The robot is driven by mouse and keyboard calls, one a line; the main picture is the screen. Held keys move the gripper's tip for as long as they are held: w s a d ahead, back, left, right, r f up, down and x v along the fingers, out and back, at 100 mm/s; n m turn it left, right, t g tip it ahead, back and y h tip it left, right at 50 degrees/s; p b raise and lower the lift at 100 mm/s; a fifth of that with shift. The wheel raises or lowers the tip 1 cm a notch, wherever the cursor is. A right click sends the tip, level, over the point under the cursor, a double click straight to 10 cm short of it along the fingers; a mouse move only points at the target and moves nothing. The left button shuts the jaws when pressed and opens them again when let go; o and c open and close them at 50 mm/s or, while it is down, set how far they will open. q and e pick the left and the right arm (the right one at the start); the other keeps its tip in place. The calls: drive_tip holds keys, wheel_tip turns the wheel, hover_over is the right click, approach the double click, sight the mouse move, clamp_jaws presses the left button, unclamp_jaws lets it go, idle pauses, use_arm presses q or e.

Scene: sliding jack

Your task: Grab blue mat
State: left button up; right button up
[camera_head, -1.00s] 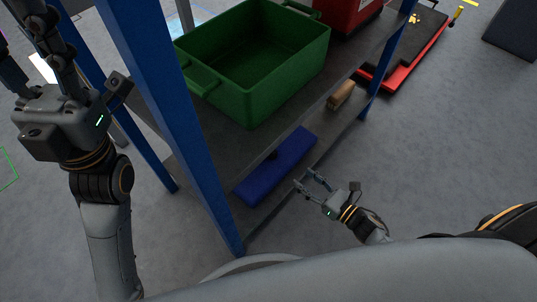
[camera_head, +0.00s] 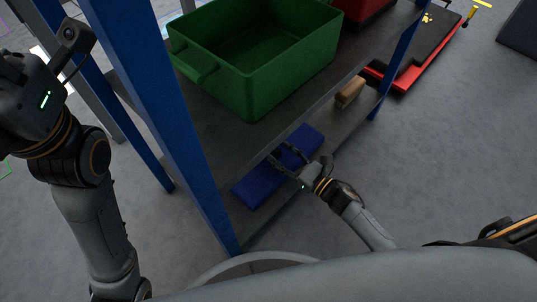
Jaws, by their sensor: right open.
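The blue mat (camera_head: 258,187) lies on the lower shelf of the rack, under the green crate's shelf. Its middle right part is partly covered by my right gripper. My right gripper (camera_head: 282,157) is open, its two fingers spread apart and reaching in over the mat; whether they touch it I cannot tell. My left arm stands at the left edge of the picture, and its wrist shows outside the rack. The left fingers are cut off by the picture edge.
A green crate (camera_head: 222,85) stands on the upper shelf (camera_head: 318,98), with a red box (camera_head: 366,10) behind it. Blue posts (camera_head: 165,110) frame the rack. A brown object (camera_head: 350,91) lies farther along the lower shelf. A red-edged cart (camera_head: 424,60) stands beyond. Floor at right is clear.

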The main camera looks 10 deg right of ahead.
drive_tip(key=shift+b+x, duration=0.4)
drive_tip(key=shift+x, duration=1.2)
drive_tip(key=shift+c, duration=0.4)
clamp_jaws()
